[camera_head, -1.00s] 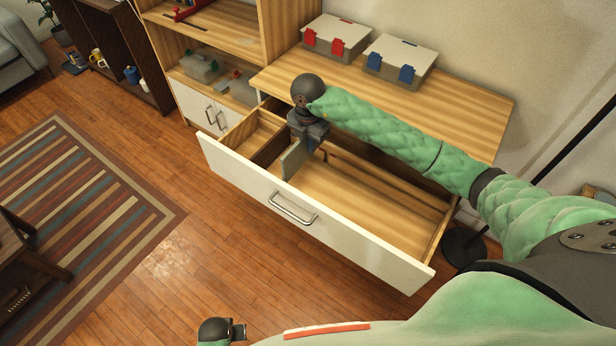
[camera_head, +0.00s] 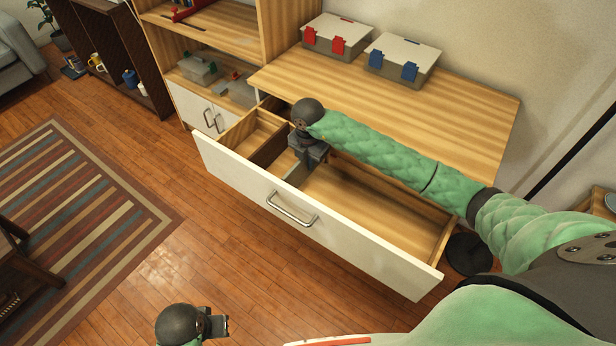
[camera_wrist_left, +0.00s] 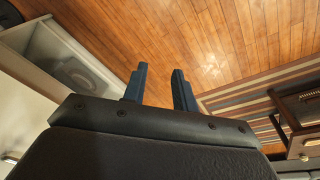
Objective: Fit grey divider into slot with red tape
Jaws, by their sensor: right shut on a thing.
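The open drawer (camera_head: 375,248) has a white front and wooden inside. My right gripper (camera_head: 303,160) is over the drawer, left of its middle, pointing down and shut on the grey divider (camera_head: 296,174). The divider stands upright, low inside the drawer, its top covered by the gripper. I cannot tell whether it sits in a slot. No red tape shows in the drawer; the arm and gripper hide part of it. My left gripper (camera_head: 227,325) is low in the head view, away from the drawer. In the left wrist view its fingers (camera_wrist_left: 160,88) are apart with nothing between them.
A dark brown partition (camera_head: 270,149) stands in the drawer left of the grey divider. A case with red latches (camera_head: 337,36) and one with blue latches (camera_head: 401,60) stand on the wooden top (camera_head: 450,110). The drawer's right compartment is empty. Floor in front is clear.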

